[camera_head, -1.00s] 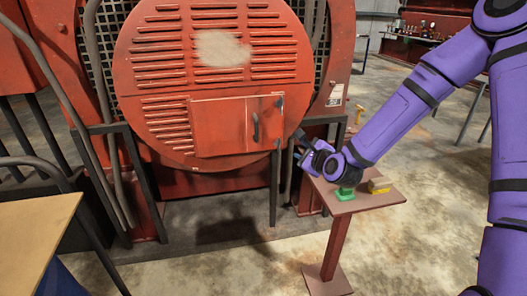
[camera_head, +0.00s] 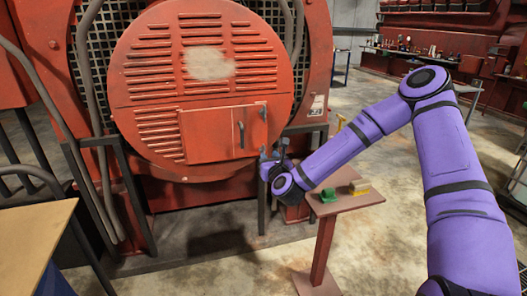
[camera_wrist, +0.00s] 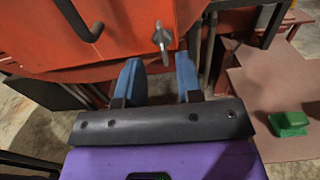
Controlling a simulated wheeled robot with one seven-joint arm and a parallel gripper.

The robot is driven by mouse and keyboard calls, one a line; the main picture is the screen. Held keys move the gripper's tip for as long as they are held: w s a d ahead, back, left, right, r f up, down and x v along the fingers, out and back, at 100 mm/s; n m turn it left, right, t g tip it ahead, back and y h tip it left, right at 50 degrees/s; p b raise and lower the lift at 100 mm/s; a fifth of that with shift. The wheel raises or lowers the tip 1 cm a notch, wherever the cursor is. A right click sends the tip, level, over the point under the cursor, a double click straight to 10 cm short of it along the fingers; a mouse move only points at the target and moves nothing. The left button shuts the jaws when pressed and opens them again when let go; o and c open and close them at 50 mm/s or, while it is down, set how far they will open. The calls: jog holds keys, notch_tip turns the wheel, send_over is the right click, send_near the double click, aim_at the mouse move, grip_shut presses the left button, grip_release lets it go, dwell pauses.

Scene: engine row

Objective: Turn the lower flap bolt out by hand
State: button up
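The square flap (camera_head: 215,135) is closed on the lower part of the big round red cover. It has a dark handle, which also shows at the top left of the wrist view (camera_wrist: 85,22). The lower flap bolt (camera_wrist: 162,40), a grey metal piece with wings, sticks out near the flap's edge in the wrist view. My gripper (camera_wrist: 158,80) is open and empty. Its two blue fingers stand apart, with the bolt ahead of the gap between them and not gripped. In the head view my gripper (camera_head: 273,162) is at the flap's lower right corner, largely hiding the bolt.
Dark upright bars stand beside the cover. A wooden tabletop (camera_head: 30,240) is at the lower left. Concrete floor lies open in front.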

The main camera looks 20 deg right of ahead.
aim_at(264, 150)
jog(key=shift+w, duration=3.1)
grip_shut()
